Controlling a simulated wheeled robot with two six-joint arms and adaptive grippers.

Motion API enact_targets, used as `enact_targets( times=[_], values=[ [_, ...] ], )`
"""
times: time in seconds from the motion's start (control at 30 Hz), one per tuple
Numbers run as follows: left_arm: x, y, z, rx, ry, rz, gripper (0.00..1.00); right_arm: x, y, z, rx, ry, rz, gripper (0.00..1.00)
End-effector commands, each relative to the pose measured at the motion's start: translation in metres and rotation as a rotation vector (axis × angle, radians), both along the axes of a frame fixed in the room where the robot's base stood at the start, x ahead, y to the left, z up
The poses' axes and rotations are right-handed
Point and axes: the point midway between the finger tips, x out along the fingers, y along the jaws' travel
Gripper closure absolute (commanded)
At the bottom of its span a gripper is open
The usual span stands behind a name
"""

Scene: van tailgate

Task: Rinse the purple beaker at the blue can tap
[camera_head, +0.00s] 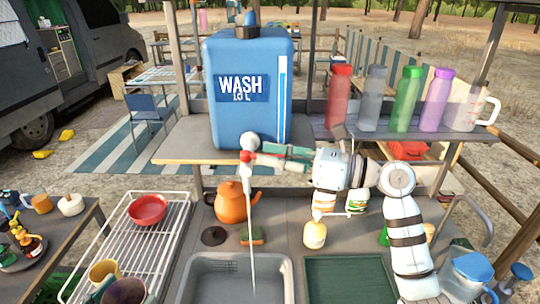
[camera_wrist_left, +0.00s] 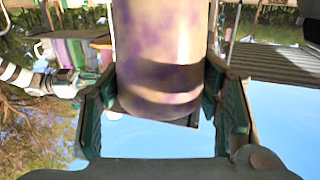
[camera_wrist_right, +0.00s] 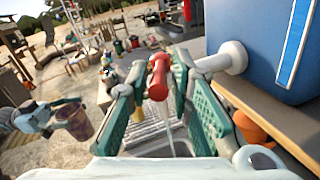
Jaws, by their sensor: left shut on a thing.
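The purple beaker (camera_wrist_left: 160,35) has see-through walls with purple patches and a dark band. My left gripper (camera_wrist_left: 160,85) is shut on it, with a green finger on each side. In the right wrist view the beaker (camera_wrist_right: 77,122) is at the left in my left gripper, apart from the water. The blue can (camera_head: 250,95) marked WASH stands on a shelf. Its white tap with a red lever (camera_wrist_right: 158,77) is running, and a thin stream (camera_head: 252,235) falls into the sink (camera_head: 205,265). My right gripper (camera_wrist_right: 160,68) is open at the tap, fingers either side of the red lever.
A wire rack (camera_head: 150,235) with a red bowl (camera_head: 147,209) and mugs is left of the sink. An orange kettle (camera_head: 234,203) stands behind the sink. Several bottles (camera_head: 405,100) line the right shelf. A green tray (camera_head: 350,280) lies right of the sink, near a blue-lidded jug (camera_head: 468,275).

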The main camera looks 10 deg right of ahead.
Motion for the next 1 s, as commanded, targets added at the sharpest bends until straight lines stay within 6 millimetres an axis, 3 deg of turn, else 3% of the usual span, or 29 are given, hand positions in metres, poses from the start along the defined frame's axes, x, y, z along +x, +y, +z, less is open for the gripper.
enact_targets(
  times=[0.37, 0.8, 1.0],
  values=[
    [0.0, -0.001, 0.0, 0.001, 0.0, -0.002, 0.67, -0.002, -0.006, 0.001, 0.0, -0.004, -0.005, 0.7],
    [0.0, -0.001, 0.0, 0.001, 0.0, -0.002, 0.67, -0.051, -0.095, -0.001, -0.005, 0.002, -0.005, 0.7],
    [0.0, -0.001, 0.0, 0.001, 0.0, -0.002, 0.67, -0.057, -0.105, 0.001, 0.001, -0.002, -0.003, 0.7]
  ],
)
